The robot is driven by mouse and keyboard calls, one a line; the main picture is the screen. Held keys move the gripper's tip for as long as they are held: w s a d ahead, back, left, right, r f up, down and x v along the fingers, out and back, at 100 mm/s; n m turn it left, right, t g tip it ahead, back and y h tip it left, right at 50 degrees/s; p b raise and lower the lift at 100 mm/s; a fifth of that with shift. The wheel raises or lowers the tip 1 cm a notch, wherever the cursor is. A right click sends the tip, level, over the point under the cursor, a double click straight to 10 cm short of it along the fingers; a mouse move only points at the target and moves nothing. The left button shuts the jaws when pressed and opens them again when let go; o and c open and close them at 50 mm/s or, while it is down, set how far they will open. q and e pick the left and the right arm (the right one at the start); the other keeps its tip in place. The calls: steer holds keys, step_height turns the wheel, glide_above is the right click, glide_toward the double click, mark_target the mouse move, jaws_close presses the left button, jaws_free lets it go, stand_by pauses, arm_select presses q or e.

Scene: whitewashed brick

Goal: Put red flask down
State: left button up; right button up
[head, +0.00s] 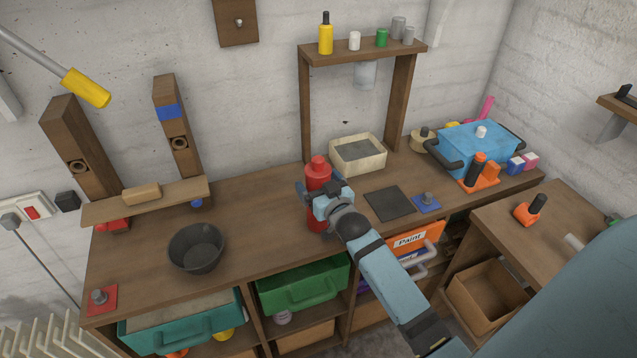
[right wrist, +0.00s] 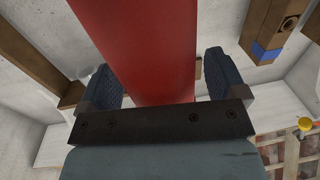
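The red flask (head: 317,176) is upright over the front middle part of the wooden bench (head: 262,222). My right gripper (head: 318,196) is around its body from the front right, and the hand hides part of it. In the right wrist view the red flask (right wrist: 155,45) fills the space between the two fingers of my right gripper (right wrist: 162,78). A thin gap shows between the flask and the right-hand finger, so the gripper looks open. I cannot tell if the flask's base touches the bench. My left gripper is not in view.
A dark bowl (head: 196,250) stands to the left. Behind right are a pale box (head: 358,154), a dark square mat (head: 389,204) and a blue pot (head: 476,146). A shelf (head: 362,52) rises behind. The bench between bowl and flask is clear.

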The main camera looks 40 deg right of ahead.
steer(key=shift+r, duration=0.15)
steer(key=s+a+b, duration=0.2)
steer(key=s, duration=1)
steer(key=s+a+f+n+g+y+p, duration=0.3)
steer(key=s+a+f+n+g+y, duration=0.1)
steer(key=s+a+f, duration=1)
step_height(320, 180, down, 2)
steer(key=s+g+y, duration=0.1)
steer(key=g, duration=0.1)
steer(key=shift+a+g, duration=0.4)
steer(key=shift+f, duration=0.1)
